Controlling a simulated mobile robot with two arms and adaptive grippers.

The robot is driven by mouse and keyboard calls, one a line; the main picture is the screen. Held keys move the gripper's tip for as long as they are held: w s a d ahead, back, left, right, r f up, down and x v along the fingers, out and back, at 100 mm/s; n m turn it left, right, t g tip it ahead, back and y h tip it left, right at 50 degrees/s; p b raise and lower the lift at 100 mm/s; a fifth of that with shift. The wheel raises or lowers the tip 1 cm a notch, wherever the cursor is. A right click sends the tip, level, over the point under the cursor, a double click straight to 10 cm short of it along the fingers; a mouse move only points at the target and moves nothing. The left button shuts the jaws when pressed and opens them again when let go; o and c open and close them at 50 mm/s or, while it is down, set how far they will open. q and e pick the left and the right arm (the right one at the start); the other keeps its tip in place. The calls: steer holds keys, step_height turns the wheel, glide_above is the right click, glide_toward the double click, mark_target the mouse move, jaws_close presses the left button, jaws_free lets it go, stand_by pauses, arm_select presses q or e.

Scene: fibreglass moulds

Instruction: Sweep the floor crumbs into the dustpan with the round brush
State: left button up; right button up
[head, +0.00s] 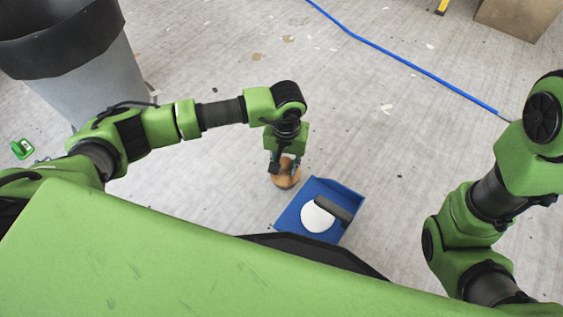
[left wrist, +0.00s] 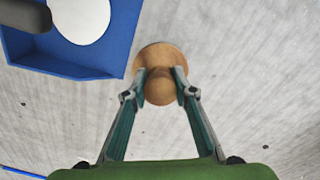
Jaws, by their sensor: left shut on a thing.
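The round brush (head: 287,181) is a brown wooden piece with a round knob and a wider disc below. My left gripper (head: 283,168) points down and is shut on its knob. In the left wrist view the brush (left wrist: 160,54) sits between both fingertips (left wrist: 160,76). Its bristles are hidden. The blue dustpan (head: 341,189) lies on the floor just right of the brush, with a dark handle (head: 333,208) over it. A few tiny dark specks, perhaps crumbs, lie on the floor, one right of the dustpan (head: 400,177). My right arm shows at the right; its gripper is outside the view.
A white disc (head: 316,218) shows within the dustpan's outline. A grey bin with a black liner (head: 70,50) stands at upper left, near a small green object (head: 22,149). A blue hose (head: 410,70) crosses the floor behind. A brown board (head: 520,15) is at upper right.

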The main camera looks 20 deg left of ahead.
arm_select(q)
steer(key=shift+s+d, duration=0.1)
steer(key=shift+r+p, duration=2.5)
steer(key=shift+r, duration=1)
